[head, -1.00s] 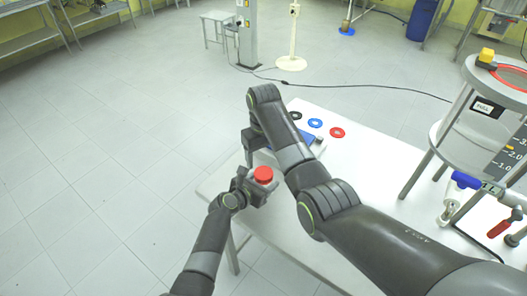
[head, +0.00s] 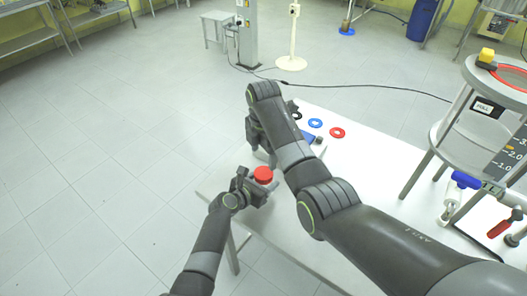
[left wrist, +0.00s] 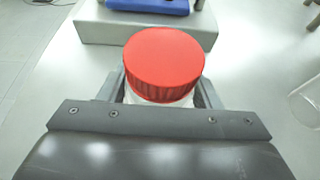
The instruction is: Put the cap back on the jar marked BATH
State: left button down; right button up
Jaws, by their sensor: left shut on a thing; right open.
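A white jar (left wrist: 160,101) with a red cap (left wrist: 162,62) on its top is in the left wrist view; the cap looks level, and I cannot tell how tight it is. No BATH marking shows. My left gripper (left wrist: 160,98) is shut on the jar, with a finger on each side below the cap. In the head view the red cap (head: 263,174) shows above my left gripper (head: 254,188), near the table's left corner. My right gripper (head: 262,153) is open just above and behind the cap; its forearm partly hides it.
A grey block (left wrist: 145,29) with a blue item stands behind the jar. A clear glass object (left wrist: 308,100) is at right. A metal reactor frame (head: 432,150) stands at the right.

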aim_at(264, 173)
jog(key=n, duration=0.4)
jog(key=shift+r, duration=0.1)
jog(key=shift+f, duration=4)
